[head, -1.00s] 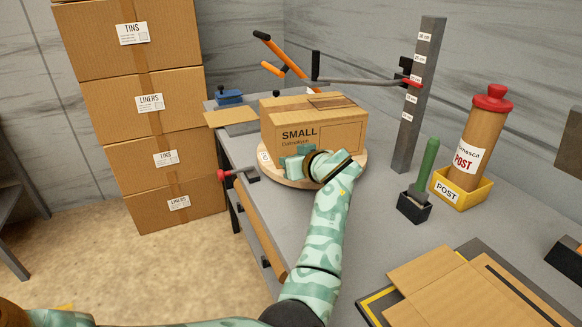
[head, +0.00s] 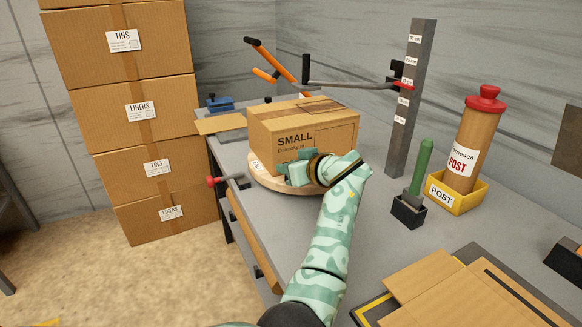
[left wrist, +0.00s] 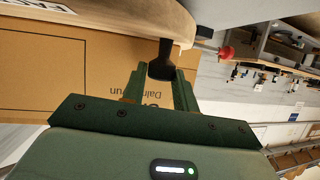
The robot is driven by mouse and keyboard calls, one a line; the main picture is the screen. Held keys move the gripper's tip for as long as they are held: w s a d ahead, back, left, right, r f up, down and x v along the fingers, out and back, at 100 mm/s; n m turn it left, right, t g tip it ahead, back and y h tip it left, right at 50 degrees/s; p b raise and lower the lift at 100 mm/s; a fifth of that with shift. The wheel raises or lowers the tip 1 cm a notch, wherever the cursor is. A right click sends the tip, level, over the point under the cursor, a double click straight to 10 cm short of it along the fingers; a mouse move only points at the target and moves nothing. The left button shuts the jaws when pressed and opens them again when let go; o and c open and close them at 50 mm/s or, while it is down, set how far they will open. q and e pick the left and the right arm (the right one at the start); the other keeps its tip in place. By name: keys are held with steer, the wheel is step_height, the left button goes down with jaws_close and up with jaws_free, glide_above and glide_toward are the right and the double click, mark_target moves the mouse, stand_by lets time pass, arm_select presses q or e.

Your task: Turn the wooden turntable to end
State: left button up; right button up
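The round wooden turntable (head: 266,181) sits on the grey bench with a cardboard box marked SMALL (head: 330,133) on top. A small white label shows on its rim. My left gripper (head: 290,174) is at the front rim, just before the box. In the left wrist view the turntable's wooden edge (left wrist: 110,18) runs along the top, with the box (left wrist: 60,75) beyond the fingers. A black handle (left wrist: 160,63) at the rim stands between the fingers of my left gripper (left wrist: 160,82), which look closed against its sides. My right gripper is not in view.
A red-ended lever (head: 213,182) juts from the bench's left edge. A grey measuring post (head: 411,110) with an arm stands behind right. A green-handled tool (head: 422,165), a yellow POST holder (head: 456,193) and flat cardboard (head: 450,290) lie right. Stacked cartons (head: 140,110) stand left.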

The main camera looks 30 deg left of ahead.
arm_select(q)
steer(key=o, duration=0.4)
steer(key=shift+c, duration=0.2)
steer(key=p+v, duration=0.6)
steer(key=v, duration=1)
steer(key=shift+d, duration=0.2)
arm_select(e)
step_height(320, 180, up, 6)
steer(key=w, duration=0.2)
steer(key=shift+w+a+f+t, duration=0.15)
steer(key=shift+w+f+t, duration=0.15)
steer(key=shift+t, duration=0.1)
